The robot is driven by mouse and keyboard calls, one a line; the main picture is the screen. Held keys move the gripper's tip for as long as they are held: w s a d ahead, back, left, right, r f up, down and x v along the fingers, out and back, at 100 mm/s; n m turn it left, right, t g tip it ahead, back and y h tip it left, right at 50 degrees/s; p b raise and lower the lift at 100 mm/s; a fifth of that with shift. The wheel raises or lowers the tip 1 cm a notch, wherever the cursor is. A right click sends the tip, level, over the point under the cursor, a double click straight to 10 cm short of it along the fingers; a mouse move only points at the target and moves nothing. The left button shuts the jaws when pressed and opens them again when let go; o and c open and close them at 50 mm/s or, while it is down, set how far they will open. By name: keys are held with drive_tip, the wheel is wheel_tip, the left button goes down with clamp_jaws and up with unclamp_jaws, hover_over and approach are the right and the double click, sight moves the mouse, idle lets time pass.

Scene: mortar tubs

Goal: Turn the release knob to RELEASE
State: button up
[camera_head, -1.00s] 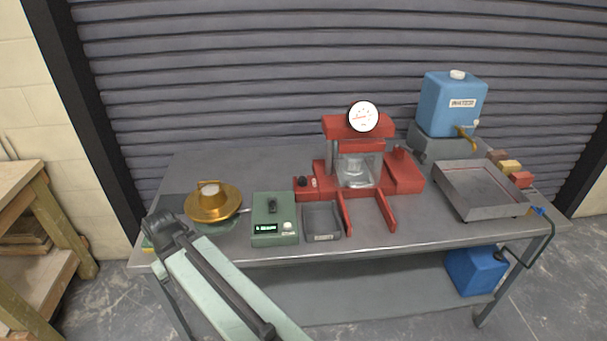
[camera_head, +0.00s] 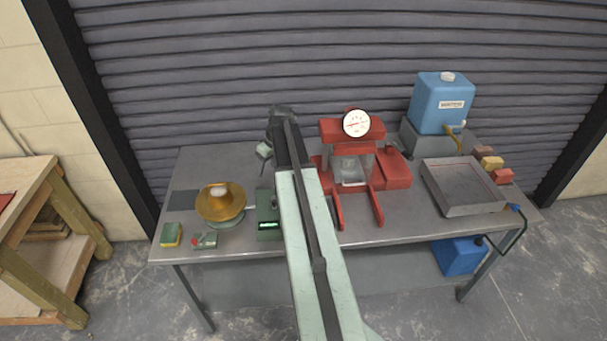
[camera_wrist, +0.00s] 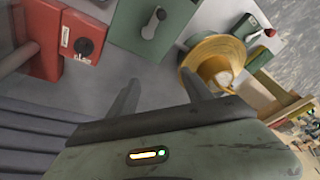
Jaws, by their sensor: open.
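The release knob (camera_wrist: 85,46) is a small round black knob on the red block at the side of the red press (camera_head: 376,172). In the wrist view it sits at the upper left, apart from my fingers; my arm hides it in the head view. A white label (camera_wrist: 65,36) beside it is too small to read, and the knob's setting cannot be told. My gripper (camera_wrist: 160,78) is open and empty, its fingers pointing over the bare table. In the head view my gripper (camera_head: 264,150) is above the back of the table, left of the press.
A sponge (camera_head: 171,235) lies at the front left. A metal tray (camera_head: 461,188) and a blue water container (camera_head: 443,103) are to the right.

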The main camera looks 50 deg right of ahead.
drive_tip(key=s+d+t, duration=0.1)
drive_tip(key=s+d, duration=0.2)
drive_tip(key=d, duration=0.5)
drive_tip(key=s+d, duration=0.2)
drive_tip(key=d, duration=0.6)
wheel_tip(320, 180, down, 8)
drive_tip(key=b, duration=0.9)
drive_tip(key=shift+d+f, duration=0.1)
drive_tip(key=shift+f, duration=0.1)
drive_tip(key=b+x, duration=0.6)
drive_tip(key=shift+w+f, duration=0.2)
drive_tip(key=shift+w, duration=0.15)
drive_tip(key=shift+r, duration=0.1)
